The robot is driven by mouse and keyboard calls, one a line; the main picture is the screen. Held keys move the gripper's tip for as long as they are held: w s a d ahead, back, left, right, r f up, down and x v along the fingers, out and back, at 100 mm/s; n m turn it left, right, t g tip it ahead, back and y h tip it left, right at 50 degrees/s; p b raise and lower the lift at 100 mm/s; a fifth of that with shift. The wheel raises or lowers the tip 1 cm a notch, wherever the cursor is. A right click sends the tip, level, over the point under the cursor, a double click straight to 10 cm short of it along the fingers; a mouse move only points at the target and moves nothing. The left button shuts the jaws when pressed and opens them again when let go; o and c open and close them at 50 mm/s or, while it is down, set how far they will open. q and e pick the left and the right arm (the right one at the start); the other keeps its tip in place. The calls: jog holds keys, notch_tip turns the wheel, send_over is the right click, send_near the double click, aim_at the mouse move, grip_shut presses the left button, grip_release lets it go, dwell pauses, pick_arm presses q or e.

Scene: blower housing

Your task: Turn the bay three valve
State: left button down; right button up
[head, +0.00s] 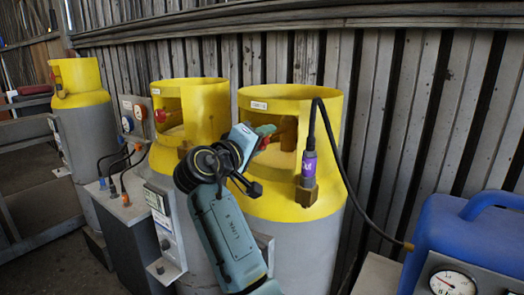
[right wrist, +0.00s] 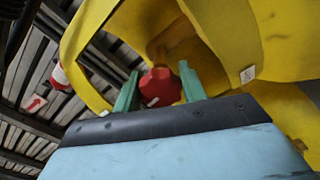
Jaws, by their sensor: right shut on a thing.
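My right gripper (head: 262,134) reaches into the collar opening of the nearest yellow-topped grey cylinder (head: 310,203) in the head view. In the right wrist view its two green fingers (right wrist: 160,84) stand on either side of a red valve knob (right wrist: 160,90) inside the yellow collar (right wrist: 110,35). The gripper is shut on this knob. In the head view, the knob is mostly hidden by the fingers. A white label (head: 259,105) on the collar is too small to read. My left gripper is not in view.
A second yellow-topped cylinder (head: 214,95) stands left, and a third (head: 78,75) farther back. A black hose (head: 337,160) runs from a purple-banded fitting (head: 309,168) towards a blue unit with a gauge (head: 453,283). A grey box with cables (head: 133,210) stands left. Corrugated wall (head: 420,110) closes the back.

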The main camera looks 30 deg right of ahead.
jog(key=shift+f+m+b, duration=0.1)
jog(key=shift+m+b, duration=0.4)
jog(key=shift+m, duration=0.1)
jog(key=o, duration=1)
jog(key=shift+c, duration=0.2)
jog(key=shift+a, duration=0.15)
